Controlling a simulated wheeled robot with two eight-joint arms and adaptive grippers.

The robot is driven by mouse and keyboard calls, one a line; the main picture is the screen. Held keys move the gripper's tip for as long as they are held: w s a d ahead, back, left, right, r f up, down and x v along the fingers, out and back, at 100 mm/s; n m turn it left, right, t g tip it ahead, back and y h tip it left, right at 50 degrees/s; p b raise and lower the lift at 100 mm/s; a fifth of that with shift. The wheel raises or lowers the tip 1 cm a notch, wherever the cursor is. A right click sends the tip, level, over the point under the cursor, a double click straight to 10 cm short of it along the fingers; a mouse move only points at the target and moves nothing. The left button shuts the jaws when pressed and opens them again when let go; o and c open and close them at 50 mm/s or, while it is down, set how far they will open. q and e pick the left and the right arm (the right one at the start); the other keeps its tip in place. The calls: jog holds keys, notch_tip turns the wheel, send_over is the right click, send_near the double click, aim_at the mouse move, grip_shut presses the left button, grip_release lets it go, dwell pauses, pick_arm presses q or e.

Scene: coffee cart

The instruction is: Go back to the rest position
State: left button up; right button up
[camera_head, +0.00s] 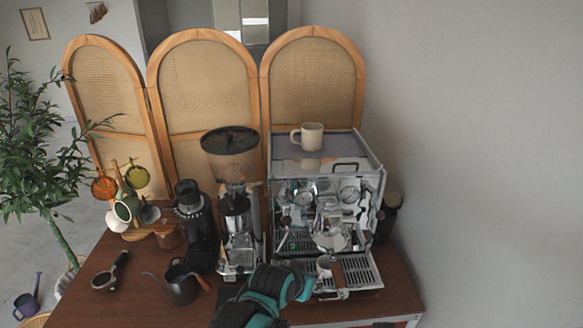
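One of my arms, black and teal, comes in at the bottom centre and slants up to the right, so I take it as the left. Its end, my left gripper (304,288), is at the front left of the espresso machine's drip tray (361,270). Its fingers are too small and covered to tell whether they are open or shut. A brown handle (337,276) and a small pale cup (323,263) show just right of it; I cannot tell whether it touches them. My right gripper is not in view.
The espresso machine (373,180) carries a beige mug (312,136) on top. Left of it stand a grinder (240,210), a smaller black grinder (198,235), a dark kettle (180,287), a portafilter (108,275) and a cup rack (134,236). The table's (110,310) front left is fairly clear.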

pick_arm(q)
jog(key=s+a+f+n+y+b, duration=0.2)
jog(key=s+a, duration=0.5)
jog(key=a, duration=0.5)
jog(key=s+a+f+n+y+b, duration=0.2)
jog(key=s+a, duration=0.6)
jog(key=a, duration=0.4)
notch_tip(320, 180, down, 4)
jog(key=shift+s+r+n+b, duration=0.2)
jog(key=shift+s+n+b, duration=0.1)
jog(key=shift+n+b, duration=0.75)
